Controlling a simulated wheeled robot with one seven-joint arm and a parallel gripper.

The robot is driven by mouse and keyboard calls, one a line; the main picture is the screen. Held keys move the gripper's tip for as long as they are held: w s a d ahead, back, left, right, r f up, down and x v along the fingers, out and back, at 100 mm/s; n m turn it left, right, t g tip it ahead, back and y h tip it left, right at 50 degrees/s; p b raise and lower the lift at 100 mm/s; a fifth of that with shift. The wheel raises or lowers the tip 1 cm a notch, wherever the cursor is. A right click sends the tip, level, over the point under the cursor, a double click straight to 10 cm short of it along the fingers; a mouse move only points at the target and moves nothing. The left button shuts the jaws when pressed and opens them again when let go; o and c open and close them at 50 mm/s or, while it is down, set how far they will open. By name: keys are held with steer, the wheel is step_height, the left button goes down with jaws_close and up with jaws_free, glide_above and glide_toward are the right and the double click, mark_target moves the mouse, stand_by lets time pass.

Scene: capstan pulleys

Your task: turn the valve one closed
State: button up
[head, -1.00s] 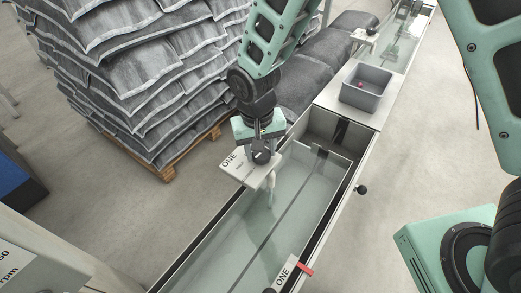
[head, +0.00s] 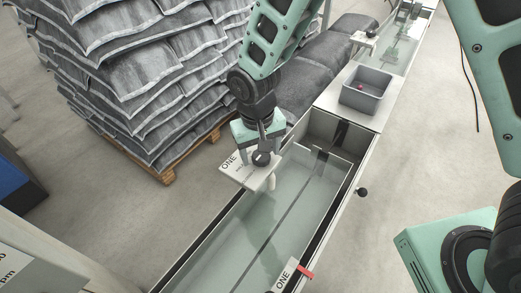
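Valve one is a dark round knob (head: 262,158) on a white plate marked ONE (head: 238,170), at the near tank's far left edge. A short pale spout (head: 272,183) hangs from the plate over the tank. My gripper (head: 260,140) points down just behind and above the knob, very close to it. A thin grey bar, lever or finger, stands up from the knob toward my gripper. My gripper's body hides most of its fingers. I cannot tell whether they touch the knob or are open.
The long glass-walled tank (head: 250,245) holds clear water. A second ONE label with a red pointer (head: 305,272) is on its near right rim. Stacked grey sacks (head: 150,75) on a pallet crowd the left.

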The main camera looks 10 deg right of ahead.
mark_target(257, 157)
steer(key=shift+r, duration=0.1)
step_height(257, 157, up, 17)
steer(key=a+b, duration=0.1)
steer(key=b, duration=0.2)
steer(key=shift+b, duration=0.4)
steer(key=shift+s, duration=0.2)
